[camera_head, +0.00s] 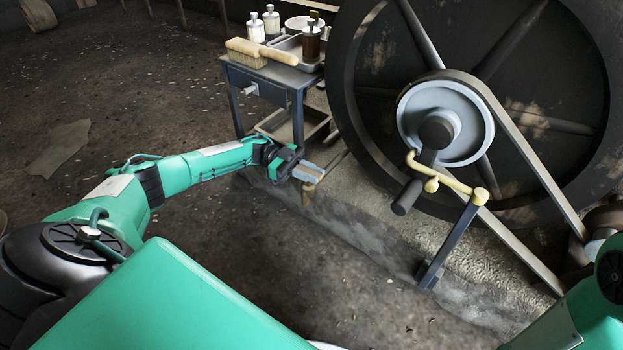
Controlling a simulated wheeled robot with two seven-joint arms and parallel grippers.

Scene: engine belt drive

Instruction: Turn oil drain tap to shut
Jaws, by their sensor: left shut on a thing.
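My left gripper (311,173) reaches in from the left and is shut on a small brass-coloured piece (308,192), apparently the oil drain tap, low beside the engine's stone base. The gripper covers the upper part of this piece, so I cannot tell how far the tap is turned. A dark thin pipe or rod (337,160) lies just right of the fingertips. My right gripper is out of view; only green parts of my right arm show at the lower right.
A small table (265,72) with a brush (262,52), bottles and a tray stands behind the gripper. A large dark wheel (365,90) with a grey pulley (477,120) and belt fills the right. A post (452,243) holds a yellow bent bar (443,178). The floor at left is mostly clear.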

